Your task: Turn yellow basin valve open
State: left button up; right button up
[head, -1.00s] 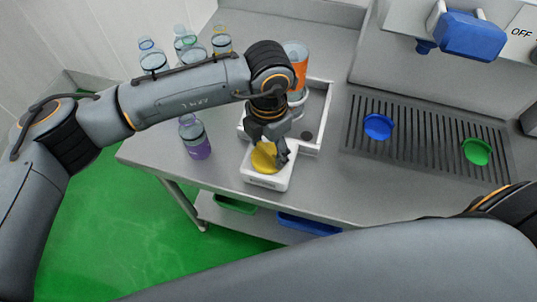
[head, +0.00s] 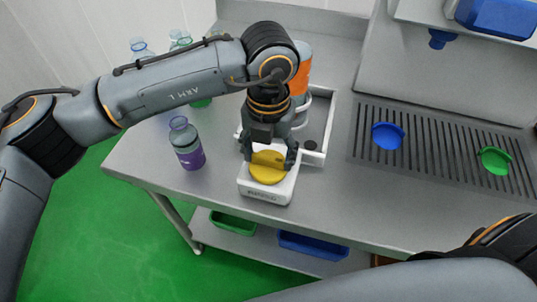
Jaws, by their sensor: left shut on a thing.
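The yellow valve (head: 267,173) is a round knob with a raised grip bar, on top of a white block (head: 265,193) at the front of the white basin (head: 316,157). My left gripper (head: 268,158) comes down over the valve from behind, one finger at each side of the grip bar, and is shut on it. The grip bar runs roughly left to right in the picture. My right gripper is out of view; only part of my right arm shows at the bottom right.
A bottle with a purple band (head: 187,144) stands close left of the valve block. An orange-banded container (head: 303,72) stands behind the gripper. A blue cap (head: 388,136) and a green cap (head: 495,160) lie on the drain grate (head: 440,148). More bottles stand behind my left arm.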

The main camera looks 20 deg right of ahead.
aim_at(269, 158)
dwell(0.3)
pick_arm(q)
jog(key=o, duration=1.1)
jog(key=shift+o, duration=0.2)
notch_tip(269, 158, up, 12)
